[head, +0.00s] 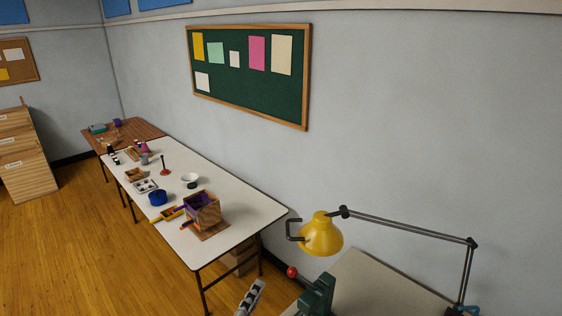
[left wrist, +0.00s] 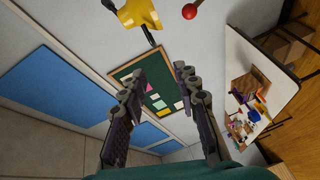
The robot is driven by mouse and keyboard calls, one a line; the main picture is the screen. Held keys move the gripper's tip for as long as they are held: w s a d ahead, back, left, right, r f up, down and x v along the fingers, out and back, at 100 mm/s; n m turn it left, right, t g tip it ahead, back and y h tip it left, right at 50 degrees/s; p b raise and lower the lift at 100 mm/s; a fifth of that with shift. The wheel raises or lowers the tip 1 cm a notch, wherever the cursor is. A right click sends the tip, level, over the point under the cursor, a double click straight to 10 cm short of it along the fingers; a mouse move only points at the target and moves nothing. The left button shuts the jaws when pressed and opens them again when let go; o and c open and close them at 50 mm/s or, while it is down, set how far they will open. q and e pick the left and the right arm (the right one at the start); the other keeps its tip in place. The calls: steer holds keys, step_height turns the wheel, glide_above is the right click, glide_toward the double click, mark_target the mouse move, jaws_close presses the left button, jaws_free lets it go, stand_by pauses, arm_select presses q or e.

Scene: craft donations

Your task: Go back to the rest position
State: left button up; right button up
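My left gripper (head: 250,297) shows at the bottom edge of the head view, in the air in front of the near end of the long white table. In the left wrist view its two fingers (left wrist: 159,72) stand apart with nothing between them, so it is open and empty. My right gripper is in neither view. No held object shows.
A yellow desk lamp (head: 320,236) and a green device (head: 318,292) with a red knob (head: 291,272) stand close right of my left gripper. The white table (head: 245,212) holds a wooden box (head: 203,208), a blue bowl (head: 158,198) and small items. Floor (head: 95,260) is clear at left.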

arm_select(q)
step_height(320, 180, down, 17)
steer(key=a+m+g+y+b, duration=0.1)
steer(key=a+m+g+b, duration=0.1)
steer(key=m+g+b, duration=0.5)
steer(key=s+a+f+m+g+y+b, duration=0.1)
steer(key=s+a+f+m+y+b, duration=0.2)
steer(key=s+a+f+y+b, duration=0.2)
steer(key=a+f+b, duration=0.3)
steer(key=a+b, duration=0.1)
steer(key=shift+s+a+f+m+g, duration=0.15)
steer(key=shift+s+f+m+g, duration=0.15)
steer(key=shift+f+m+g, duration=0.1)
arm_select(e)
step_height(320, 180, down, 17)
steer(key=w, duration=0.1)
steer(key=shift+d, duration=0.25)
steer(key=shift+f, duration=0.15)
